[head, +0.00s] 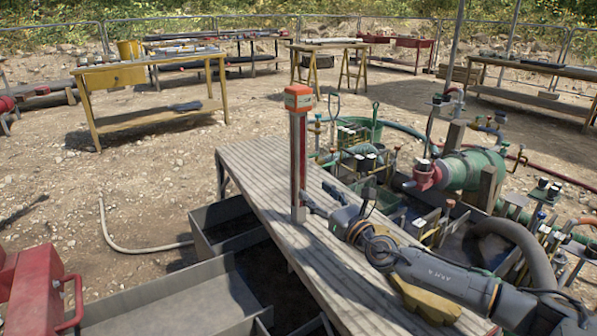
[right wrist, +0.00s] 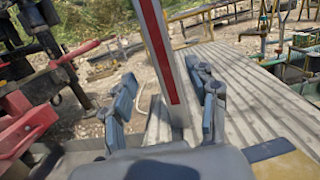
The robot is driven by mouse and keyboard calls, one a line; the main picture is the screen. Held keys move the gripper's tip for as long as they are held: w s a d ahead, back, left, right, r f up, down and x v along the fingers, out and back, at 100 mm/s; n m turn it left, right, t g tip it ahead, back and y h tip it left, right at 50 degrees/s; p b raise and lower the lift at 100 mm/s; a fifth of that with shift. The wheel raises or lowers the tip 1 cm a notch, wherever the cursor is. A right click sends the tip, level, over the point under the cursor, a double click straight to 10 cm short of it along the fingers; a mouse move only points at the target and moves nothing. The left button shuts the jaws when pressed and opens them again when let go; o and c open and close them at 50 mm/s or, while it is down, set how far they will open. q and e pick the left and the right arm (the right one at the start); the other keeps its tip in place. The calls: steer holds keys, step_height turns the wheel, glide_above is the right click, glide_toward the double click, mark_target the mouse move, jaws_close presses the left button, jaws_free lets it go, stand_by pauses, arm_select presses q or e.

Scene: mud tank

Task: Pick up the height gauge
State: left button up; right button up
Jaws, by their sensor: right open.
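The height gauge (head: 298,140) is a tall upright post with an orange-red head and a red stripe. It stands on the slatted bench (head: 255,165), near the bench's left edge. My right gripper (head: 312,203) is low beside the post, coming from the right. In the right wrist view the open fingers (right wrist: 165,90) lie on either side of the grey post (right wrist: 152,35). I cannot tell whether a finger touches it. The gauge's head is out of the right wrist view. My left gripper is not in view.
Green pipework and valves (head: 465,170) crowd the bench's right side. Grey metal troughs (head: 180,295) and a red metal case (head: 35,290) lie at the left. A pale hose (head: 125,247) lies on the gravel. A yellow table (head: 150,75) stands behind.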

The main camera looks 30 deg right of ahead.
mark_target(303, 177)
steer(key=x, duration=0.3)
steer(key=shift+w+f, duration=0.1)
steer(key=shift+w, duration=0.2)
steer(key=shift+w+r, duration=0.2)
steer(key=shift+w, duration=0.2)
steer(key=x, duration=0.4)
steer(key=shift+w+b, duration=0.35)
jaws_close()
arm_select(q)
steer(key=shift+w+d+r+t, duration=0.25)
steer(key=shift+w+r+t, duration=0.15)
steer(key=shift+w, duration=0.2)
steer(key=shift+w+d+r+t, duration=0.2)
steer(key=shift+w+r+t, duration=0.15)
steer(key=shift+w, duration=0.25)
arm_select(e)
steer(key=shift+d+r, duration=0.1)
steer(key=shift+r, duration=0.1)
